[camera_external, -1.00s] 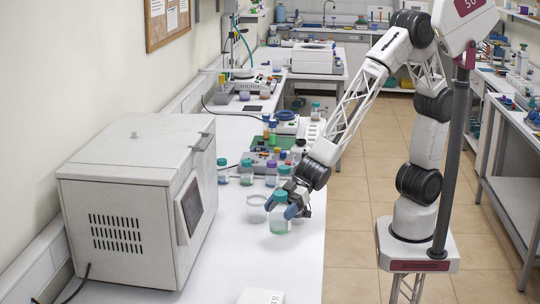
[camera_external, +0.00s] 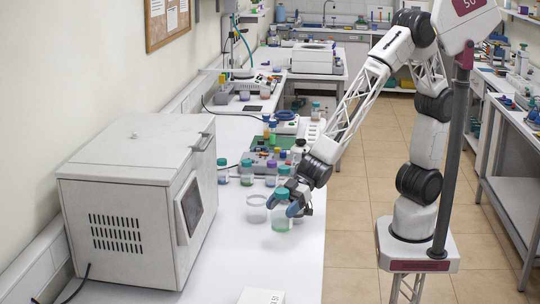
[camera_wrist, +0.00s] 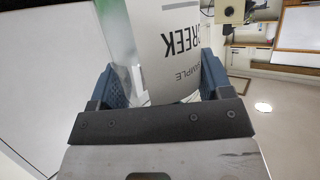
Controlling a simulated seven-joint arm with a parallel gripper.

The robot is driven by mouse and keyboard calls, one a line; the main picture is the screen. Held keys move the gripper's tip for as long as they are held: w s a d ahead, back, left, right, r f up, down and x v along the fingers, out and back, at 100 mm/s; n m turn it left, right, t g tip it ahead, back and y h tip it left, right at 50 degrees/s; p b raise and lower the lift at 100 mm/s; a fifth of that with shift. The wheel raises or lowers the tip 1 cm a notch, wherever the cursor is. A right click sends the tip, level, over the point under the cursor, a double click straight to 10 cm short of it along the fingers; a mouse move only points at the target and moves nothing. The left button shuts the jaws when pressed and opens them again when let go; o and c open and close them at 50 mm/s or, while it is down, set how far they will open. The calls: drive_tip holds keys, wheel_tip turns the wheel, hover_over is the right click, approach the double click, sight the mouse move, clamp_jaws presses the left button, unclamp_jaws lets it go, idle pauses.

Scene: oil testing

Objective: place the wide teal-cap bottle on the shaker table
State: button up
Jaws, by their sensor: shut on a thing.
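A wide clear bottle (camera_external: 280,222) with a teal cap and greenish contents is at the white bench's right side. My gripper (camera_external: 284,203) is shut on its body, with blue fingers on both sides below the cap. In the wrist view the bottle's white label (camera_wrist: 185,50), reading "REEK" and "SAMPLE", lies between my fingers (camera_wrist: 163,80). The bottle looks upright; I cannot tell whether its base touches the bench.
A clear open beaker (camera_external: 256,209) stands just left of the held bottle. Several teal-cap bottles (camera_external: 247,174) stand behind it. A large grey box-shaped machine (camera_external: 130,200) fills the bench's left side. A white box (camera_external: 261,296) lies at the front.

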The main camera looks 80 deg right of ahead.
sight(282, 191)
wheel_tip(282, 191, up, 10)
drive_tip(key=shift+r, duration=0.1)
drive_tip(key=w+d+m+t+h, duration=0.2)
drive_tip(key=w+d, duration=0.4)
drive_tip(key=d, duration=0.5)
drive_tip(key=w+d+m+t+h, duration=0.1)
drive_tip(key=w+d+m+h, duration=0.1)
drive_tip(key=w+d, duration=0.65)
drive_tip(key=w+d+m+t+h, duration=0.2)
drive_tip(key=w+d+m, duration=0.15)
drive_tip(key=d, duration=1.05)
drive_tip(key=shift+n, duration=0.45)
drive_tip(key=shift+a+f, duration=0.15)
drive_tip(key=shift+f, duration=1.2)
drive_tip(key=shift+a+f, duration=0.15)
drive_tip(key=shift+f, duration=1.2)
drive_tip(key=shift+f, duration=0.1)
drive_tip(key=shift+f, duration=3)
drive_tip(key=shift+f, duration=1.9)
